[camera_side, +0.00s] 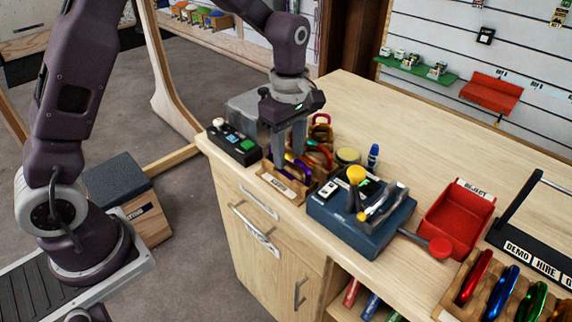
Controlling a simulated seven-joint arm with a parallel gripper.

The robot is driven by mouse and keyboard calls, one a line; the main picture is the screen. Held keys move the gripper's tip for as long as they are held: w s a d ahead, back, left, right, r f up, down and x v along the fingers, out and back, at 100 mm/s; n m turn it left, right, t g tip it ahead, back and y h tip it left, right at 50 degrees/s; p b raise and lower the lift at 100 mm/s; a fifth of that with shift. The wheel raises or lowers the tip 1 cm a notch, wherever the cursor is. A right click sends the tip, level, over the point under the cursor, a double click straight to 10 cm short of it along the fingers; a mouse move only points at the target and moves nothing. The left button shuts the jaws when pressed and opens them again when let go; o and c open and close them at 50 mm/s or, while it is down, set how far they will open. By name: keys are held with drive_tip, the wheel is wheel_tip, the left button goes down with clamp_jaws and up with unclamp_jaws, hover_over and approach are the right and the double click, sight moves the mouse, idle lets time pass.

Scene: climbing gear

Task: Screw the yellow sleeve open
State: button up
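My gripper (290,150) points down over the wooden carabiner tray (283,190), its two grey fingers apart. Carabiners in the tray show purple, yellow, orange and red parts close to the fingertips; I cannot tell whether any touches them. A blue block (345,225) stands to the right, with an upright yellow-topped part (355,175) and a tilted grey metal piece (380,205) on top. I cannot tell which yellow part is the sleeve, as the details are small and partly hidden behind the fingers.
A black box with buttons (233,146) stands left of the tray. A red REJECT bin (458,215) and a red-ended lever (439,247) are right of the block. A rack of coloured carabiners (505,295) is at front right. The rear worktop (400,130) is clear.

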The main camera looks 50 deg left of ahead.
drive_tip(key=shift+s, duration=0.85)
drive_tip(key=shift+f, duration=0.2)
drive_tip(key=shift+f, duration=1.25)
drive_tip(key=shift+w, duration=1.2)
drive_tip(key=shift+s+a+r, duration=0.1)
drive_tip(key=shift+s+r, duration=0.1)
drive_tip(key=shift+r, duration=0.55)
drive_tip(key=shift+s+r, duration=0.2)
drive_tip(key=shift+r, duration=0.5)
